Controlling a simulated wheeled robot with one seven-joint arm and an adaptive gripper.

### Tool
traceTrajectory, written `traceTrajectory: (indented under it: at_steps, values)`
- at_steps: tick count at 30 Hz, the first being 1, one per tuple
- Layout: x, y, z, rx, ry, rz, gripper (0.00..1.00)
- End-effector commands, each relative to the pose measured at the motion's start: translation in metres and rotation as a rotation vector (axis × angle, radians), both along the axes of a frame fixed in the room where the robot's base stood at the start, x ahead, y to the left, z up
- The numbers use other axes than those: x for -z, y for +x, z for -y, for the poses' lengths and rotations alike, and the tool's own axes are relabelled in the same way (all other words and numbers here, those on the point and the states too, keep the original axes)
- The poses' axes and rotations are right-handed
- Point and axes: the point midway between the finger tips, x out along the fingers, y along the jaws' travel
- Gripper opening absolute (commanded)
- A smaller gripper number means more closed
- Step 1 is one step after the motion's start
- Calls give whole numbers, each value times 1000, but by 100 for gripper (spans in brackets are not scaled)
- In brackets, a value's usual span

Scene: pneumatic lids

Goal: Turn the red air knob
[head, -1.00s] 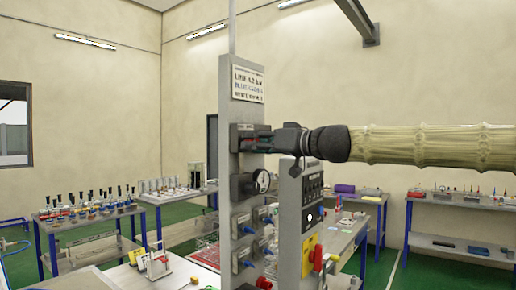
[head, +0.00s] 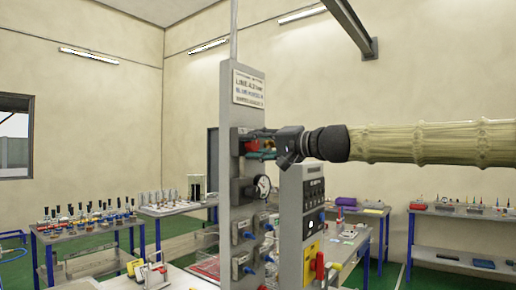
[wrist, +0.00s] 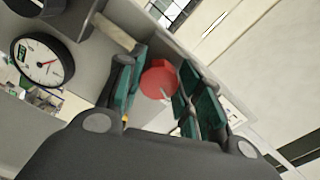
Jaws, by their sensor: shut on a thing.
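The red air knob (head: 252,146) is on the side of the upright grey panel (head: 237,111), just below the white text plate. My gripper (head: 260,143) reaches it from the right, with its fingers level at the panel. In the wrist view the round red knob (wrist: 158,80) sits between the two green-padded fingers, and my gripper (wrist: 160,85) is shut on it. The finger pads partly hide the knob's sides, and a pale mark shows on its face.
A round pressure gauge (head: 262,187) sits just below the knob, close under my gripper. Several blue knobs line the panel lower down. A shorter grey control box (head: 314,204) stands to the right, below my arm. Tables with small parts stand behind.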

Motion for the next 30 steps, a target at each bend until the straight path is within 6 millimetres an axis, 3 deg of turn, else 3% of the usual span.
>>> traceTrajectory:
  at_steps: [15,30]
  values:
    - [-3,-1,0,0,205,-280,12]
    - [-2,0,0,0,247,-338,12]
